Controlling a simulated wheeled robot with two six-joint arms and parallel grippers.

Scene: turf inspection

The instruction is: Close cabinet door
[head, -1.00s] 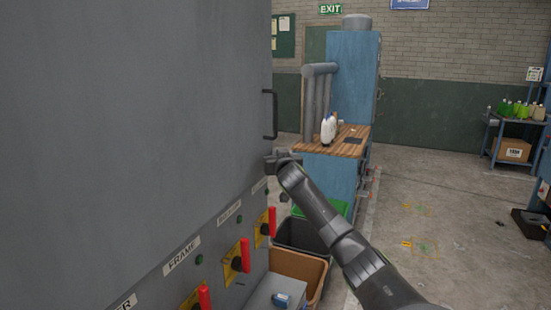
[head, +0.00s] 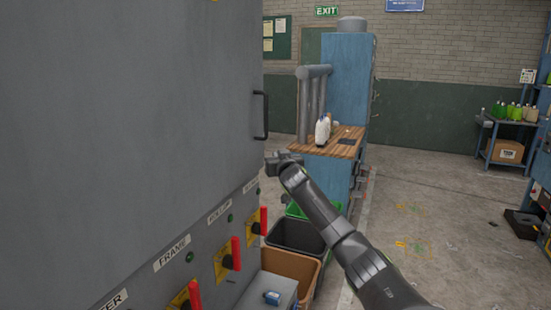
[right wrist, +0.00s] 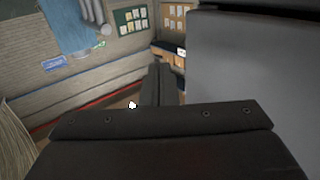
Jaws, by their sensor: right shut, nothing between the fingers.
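The grey cabinet door (head: 130,110) fills the left of the head view, with a dark vertical handle (head: 261,115) near its right edge. It looks nearly flush with the cabinet front (head: 150,270) below it, but I cannot tell whether it is fully closed. My right gripper (head: 272,163) is shut and empty, below the handle near the door's lower right corner. I cannot tell whether it touches the door. In the right wrist view its shut fingers (right wrist: 157,88) point away, and a grey panel (right wrist: 255,90) stands to their right. My left gripper is not in view.
Red-handled switches (head: 236,252) on yellow plates line the lower front. Bins (head: 292,262) and a grey box (head: 268,292) stand beside the cabinet. A wooden-topped bench (head: 335,142) holds a white bottle (head: 323,130). The floor (head: 410,200) to the right is mostly free.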

